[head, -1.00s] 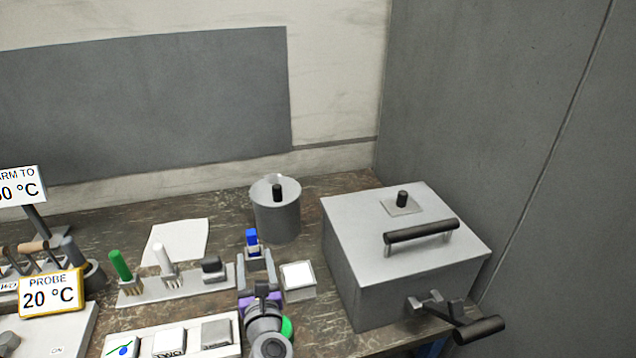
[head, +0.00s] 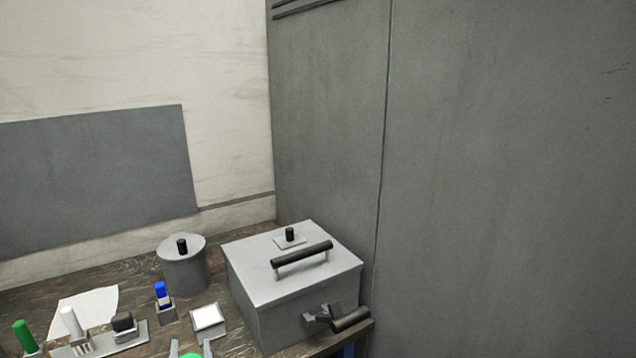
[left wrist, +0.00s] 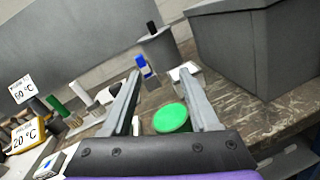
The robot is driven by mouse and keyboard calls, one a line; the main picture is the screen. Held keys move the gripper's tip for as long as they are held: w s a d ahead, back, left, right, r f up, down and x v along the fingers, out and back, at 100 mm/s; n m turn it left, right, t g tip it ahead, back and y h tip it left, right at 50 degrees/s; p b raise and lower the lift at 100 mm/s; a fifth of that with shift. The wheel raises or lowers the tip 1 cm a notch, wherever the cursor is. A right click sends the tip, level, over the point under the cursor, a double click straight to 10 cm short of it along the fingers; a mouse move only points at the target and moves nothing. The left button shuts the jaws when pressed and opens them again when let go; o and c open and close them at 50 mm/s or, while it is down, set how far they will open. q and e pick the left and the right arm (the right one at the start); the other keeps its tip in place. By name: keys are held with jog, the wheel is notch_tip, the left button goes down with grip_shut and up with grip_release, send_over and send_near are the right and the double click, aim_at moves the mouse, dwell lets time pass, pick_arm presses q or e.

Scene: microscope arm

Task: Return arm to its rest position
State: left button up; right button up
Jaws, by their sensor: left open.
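My left gripper (head: 190,348) shows only as two grey fingertips at the bottom edge of the head view. In the left wrist view its two long fingers (left wrist: 160,76) stand wide apart, open, with nothing held between them. A round green disc (left wrist: 171,118) shows between the fingers, beyond them; I cannot tell its distance. Part of the green shows between the fingertips in the head view. The rest of my left arm is out of the head view. My right gripper is not in view.
A grey box with a black handle (head: 302,252) stands right of the fingertips. A lidded canister (head: 184,270), a blue-capped piece (head: 160,292), a white-topped block (head: 208,318) and a rack with green (head: 26,338) and white pieces stand nearby. A tall grey panel (head: 500,180) bounds the right.

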pick_arm(q)
jog(key=s+d+f+m+g+h+p, duration=0.15)
jog(key=d+m+h, duration=0.3)
jog(key=m, duration=0.65)
jog(key=s+d+f+m+g+h+p, duration=0.15)
jog(key=d+m+h, duration=0.3)
jog(key=m, duration=0.55)
jog(key=s+a+f+m+g+y, duration=0.1)
jog(key=s+f+m+g, duration=0.2)
jog(key=s+m, duration=0.4)
jog(key=s+f+m+g+y, duration=0.1)
jog(key=s+f+m+g, duration=0.2)
jog(key=s+m+g, duration=0.2)
jog(key=shift+s+a+f+m+p, duration=0.25)
jog(key=shift+s+a+m+p, duration=0.2)
jog(key=shift+s+m, duration=0.8)
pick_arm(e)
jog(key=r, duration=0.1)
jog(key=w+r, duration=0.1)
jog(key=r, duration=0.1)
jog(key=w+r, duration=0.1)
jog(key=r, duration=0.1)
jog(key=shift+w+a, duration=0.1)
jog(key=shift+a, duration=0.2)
